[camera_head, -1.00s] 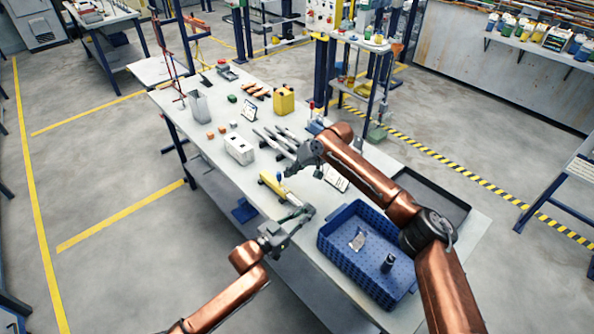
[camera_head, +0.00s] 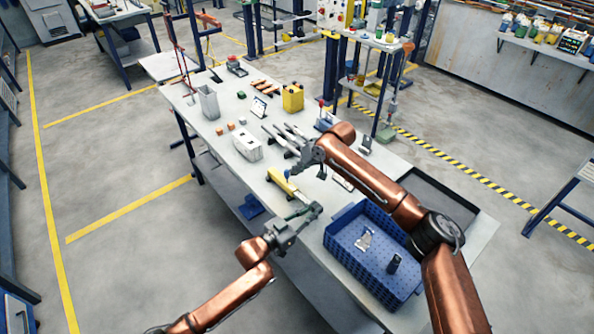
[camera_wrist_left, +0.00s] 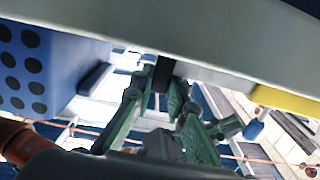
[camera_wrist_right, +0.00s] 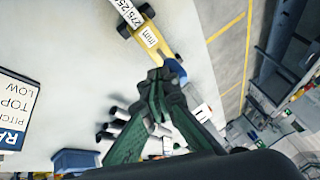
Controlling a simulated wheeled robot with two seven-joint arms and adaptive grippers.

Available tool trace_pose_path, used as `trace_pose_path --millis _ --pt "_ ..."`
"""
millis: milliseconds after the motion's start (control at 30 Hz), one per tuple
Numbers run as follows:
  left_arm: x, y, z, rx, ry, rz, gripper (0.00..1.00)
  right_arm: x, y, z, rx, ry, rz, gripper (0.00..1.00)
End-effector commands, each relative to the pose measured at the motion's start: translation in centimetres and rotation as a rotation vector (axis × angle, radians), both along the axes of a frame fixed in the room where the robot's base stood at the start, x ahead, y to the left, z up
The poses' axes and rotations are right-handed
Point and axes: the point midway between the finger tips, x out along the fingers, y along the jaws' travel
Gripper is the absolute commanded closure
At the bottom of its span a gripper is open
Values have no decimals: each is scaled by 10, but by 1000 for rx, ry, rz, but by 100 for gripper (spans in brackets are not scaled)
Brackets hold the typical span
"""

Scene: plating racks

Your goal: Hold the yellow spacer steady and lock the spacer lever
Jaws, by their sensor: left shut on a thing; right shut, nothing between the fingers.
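The yellow spacer (camera_head: 282,183) lies on the workbench (camera_head: 225,148), with a white label and dark fittings in the right wrist view (camera_wrist_right: 150,38). Its blue lever tip (camera_wrist_right: 174,70) shows at one end. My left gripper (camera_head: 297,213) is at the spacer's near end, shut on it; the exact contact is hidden. In the left wrist view, yellow and blue parts show right of the green fingers (camera_wrist_left: 163,100). My right gripper (camera_head: 292,174) is shut and empty above the spacer. Its fingertips (camera_wrist_right: 160,82) appear close beside the lever tip; whether they touch, I cannot tell.
A blue crate (camera_head: 345,268) with a metal part and a dark cylinder stands right of the grippers. A dark tray (camera_head: 440,200) lies behind it.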

Motion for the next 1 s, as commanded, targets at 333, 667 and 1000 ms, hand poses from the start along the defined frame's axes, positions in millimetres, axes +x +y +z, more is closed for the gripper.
trace_pose_path --millis 333,667,1000 --pt "0 0 0 1 1 0 100 -4 6 1 -57 -44 3 100" --pt "0 0 0 1 1 0 100 -12 17 2 -191 -144 8 100" --pt "0 0 0 1 1 0 100 -26 37 -1 -436 -328 7 100"
